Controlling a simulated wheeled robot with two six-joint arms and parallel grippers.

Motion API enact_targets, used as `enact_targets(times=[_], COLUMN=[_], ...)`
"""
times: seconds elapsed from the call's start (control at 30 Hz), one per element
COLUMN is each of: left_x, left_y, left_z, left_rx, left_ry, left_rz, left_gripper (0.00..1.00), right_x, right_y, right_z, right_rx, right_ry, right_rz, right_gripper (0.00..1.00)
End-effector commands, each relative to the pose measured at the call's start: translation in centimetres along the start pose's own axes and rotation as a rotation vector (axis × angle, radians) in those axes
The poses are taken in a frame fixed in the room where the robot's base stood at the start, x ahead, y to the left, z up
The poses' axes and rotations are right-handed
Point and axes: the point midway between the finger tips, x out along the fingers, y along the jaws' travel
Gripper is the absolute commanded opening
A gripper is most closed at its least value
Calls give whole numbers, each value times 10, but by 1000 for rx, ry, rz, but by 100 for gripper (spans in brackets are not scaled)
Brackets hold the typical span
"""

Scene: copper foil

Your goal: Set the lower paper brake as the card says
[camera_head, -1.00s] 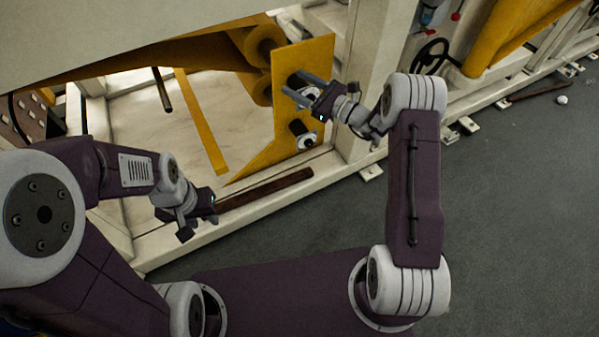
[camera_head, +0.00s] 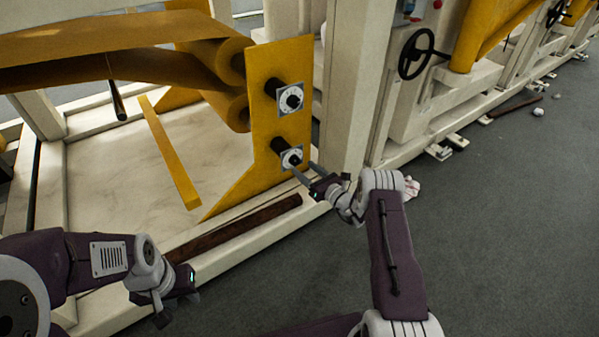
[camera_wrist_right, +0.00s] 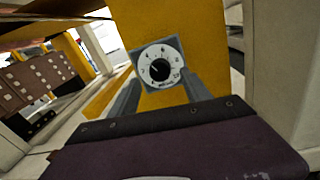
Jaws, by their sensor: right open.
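The lower paper brake is a black knob on a white numbered dial (camera_head: 291,158), low on a yellow upright plate (camera_head: 264,135). A matching upper dial (camera_head: 290,98) sits above it. My right gripper (camera_head: 304,171) is open and empty, its fingers pointing at the lower dial from just in front and below. In the right wrist view a dial (camera_wrist_right: 158,56) lies ahead between the two spread fingers (camera_wrist_right: 160,80); its setting is too small to read surely. My left gripper (camera_head: 172,304) hangs at the lower left, away from the dials; its jaws are unclear. I see no card.
Brown paper rolls (camera_head: 236,60) sit left of the plate. A cream frame post (camera_head: 345,90) stands right of the dials. A dark reddish bar (camera_head: 235,228) lies along the frame's base. A black handwheel (camera_head: 415,54) is further right.

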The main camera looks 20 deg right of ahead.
Motion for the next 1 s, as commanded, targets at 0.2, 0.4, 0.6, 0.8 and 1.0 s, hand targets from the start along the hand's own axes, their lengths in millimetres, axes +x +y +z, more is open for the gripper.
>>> enact_targets(times=[0.2, 0.4, 0.6, 0.8, 1.0], left_x=[27, 27, 26, 26, 14], left_y=[0, 0, 0, 0, 0], left_z=[3, 3, 3, 3, 2], left_rx=[0, 0, 0, 0, 0], left_ry=[0, 0, 0, 0, 0], left_rz=[0, 0, 0, 0, 0], left_gripper=[36, 36, 36, 36, 36], right_x=[32, 37, 37, 36, 36], right_y=[0, 0, 0, 0, 1], right_z=[-3, 1, 0, 0, 3], right_rx=[-2, 1, 0, -3, -218], right_ry=[-2, -1, 0, 1, 18], right_rz=[1, -1, 0, 0, -2], right_gripper=[56, 56, 31, 0, 0])
